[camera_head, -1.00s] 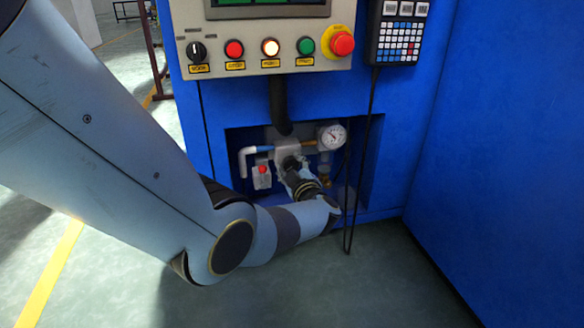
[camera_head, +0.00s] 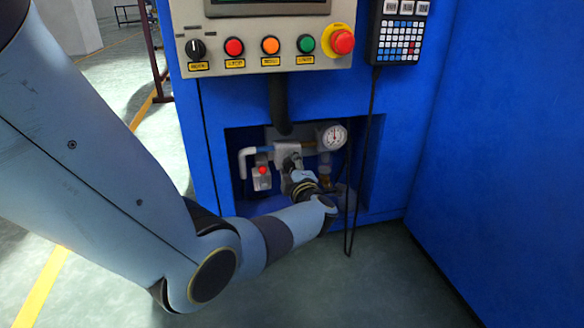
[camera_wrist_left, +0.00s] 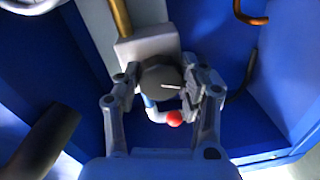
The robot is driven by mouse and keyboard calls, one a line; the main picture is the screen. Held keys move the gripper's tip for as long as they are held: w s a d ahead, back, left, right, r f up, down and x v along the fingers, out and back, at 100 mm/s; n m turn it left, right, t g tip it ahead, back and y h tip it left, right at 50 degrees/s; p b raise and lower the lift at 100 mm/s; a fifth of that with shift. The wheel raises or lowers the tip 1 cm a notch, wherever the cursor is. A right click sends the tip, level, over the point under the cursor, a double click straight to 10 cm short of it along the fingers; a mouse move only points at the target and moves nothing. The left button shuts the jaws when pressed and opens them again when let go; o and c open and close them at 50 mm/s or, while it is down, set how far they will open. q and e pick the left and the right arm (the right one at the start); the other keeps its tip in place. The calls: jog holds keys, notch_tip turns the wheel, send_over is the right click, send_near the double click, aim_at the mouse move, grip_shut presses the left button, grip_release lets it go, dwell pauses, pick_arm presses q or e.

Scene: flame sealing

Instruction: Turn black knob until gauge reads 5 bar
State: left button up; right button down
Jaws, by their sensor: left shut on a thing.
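The black knob (camera_wrist_left: 160,78) sits between the fingers of my left gripper (camera_wrist_left: 165,84) in the left wrist view, with a light mark on its face. The gripper is shut on it. In the head view my left gripper (camera_head: 297,172) reaches into the recess and largely hides the knob. The round white-faced gauge (camera_head: 331,135) is just right of and above the gripper. Its needle points roughly upward, but the scale is too small to read. My right gripper is not in view.
A black cable (camera_head: 368,150) hangs at the recess's right side. The control panel (camera_head: 262,48) juts out above.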

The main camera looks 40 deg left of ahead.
pick_arm(q)
jog(key=shift+f, duration=0.15)
jog(key=o, duration=1.2)
jog(key=shift+s, duration=0.1)
jog(key=v, duration=1.2)
